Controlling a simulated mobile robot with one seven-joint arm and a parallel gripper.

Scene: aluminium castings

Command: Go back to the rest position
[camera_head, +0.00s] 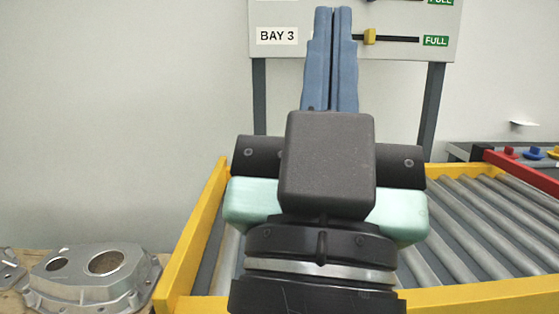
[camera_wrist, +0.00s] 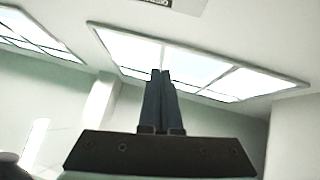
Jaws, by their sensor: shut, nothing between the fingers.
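My gripper (camera_head: 333,12) stands upright in the middle of the head view, its two blue fingers side by side and shut with nothing between them. The fingertips overlap the lower part of the white board in the picture. In the wrist view my gripper (camera_wrist: 160,74) points up toward the ceiling lights, and nothing is held there.
A white board (camera_head: 490,20) on grey posts carries a BAY 3 label and a yellow slider (camera_head: 370,37) near a green FULL tag. A yellow-framed roller conveyor (camera_head: 188,250) lies behind my arm. An aluminium casting (camera_head: 85,275) sits at lower left. Ceiling lights (camera_wrist: 200,68) show overhead.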

